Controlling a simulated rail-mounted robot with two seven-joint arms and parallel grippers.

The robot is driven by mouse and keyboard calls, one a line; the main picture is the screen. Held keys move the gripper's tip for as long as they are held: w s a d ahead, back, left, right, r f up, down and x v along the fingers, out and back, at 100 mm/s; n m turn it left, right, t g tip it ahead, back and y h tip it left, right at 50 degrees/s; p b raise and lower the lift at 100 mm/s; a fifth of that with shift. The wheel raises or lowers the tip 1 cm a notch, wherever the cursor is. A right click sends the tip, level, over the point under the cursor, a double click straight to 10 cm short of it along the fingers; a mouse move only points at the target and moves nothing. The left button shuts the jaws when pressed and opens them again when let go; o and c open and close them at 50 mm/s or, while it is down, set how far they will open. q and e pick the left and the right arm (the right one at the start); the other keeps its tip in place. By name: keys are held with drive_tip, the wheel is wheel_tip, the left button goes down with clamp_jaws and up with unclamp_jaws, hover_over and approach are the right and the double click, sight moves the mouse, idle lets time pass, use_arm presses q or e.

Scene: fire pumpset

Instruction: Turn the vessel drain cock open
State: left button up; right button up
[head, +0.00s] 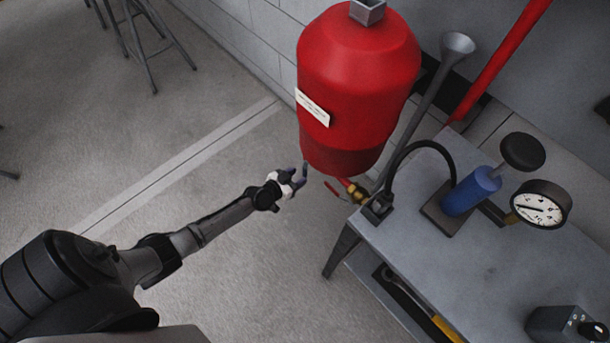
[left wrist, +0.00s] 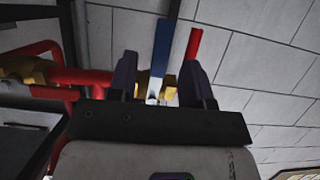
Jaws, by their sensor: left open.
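The red vessel (head: 355,90) hangs above the floor at the bench's left end. My left gripper (head: 298,180) is open and empty, left of the lever and just below the vessel's lower left edge. In the left wrist view, my left gripper (left wrist: 160,78) shows two dark fingers spread apart. Brass fittings (left wrist: 171,86) and a blue flat bar (left wrist: 160,48) show between and beyond them; I cannot tell the gap. My right gripper is not in view.
The grey bench (head: 470,265) stands right of the cock, carrying a blue cylinder (head: 470,192), a pressure gauge (head: 541,204) and a black hose (head: 420,147).

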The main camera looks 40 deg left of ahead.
sight(304, 173)
use_arm(q)
drive_tip(key=b+x, duration=0.1)
drive_tip(key=x, duration=0.2)
drive_tip(key=shift+w+f, duration=0.15)
drive_tip(key=shift+f, duration=0.05)
drive_tip(key=shift+w+f+b, duration=0.15)
drive_tip(key=shift+w+b, duration=0.2)
drive_tip(key=shift+w, duration=0.2)
drive_tip(key=shift+c, duration=0.4)
clamp_jaws()
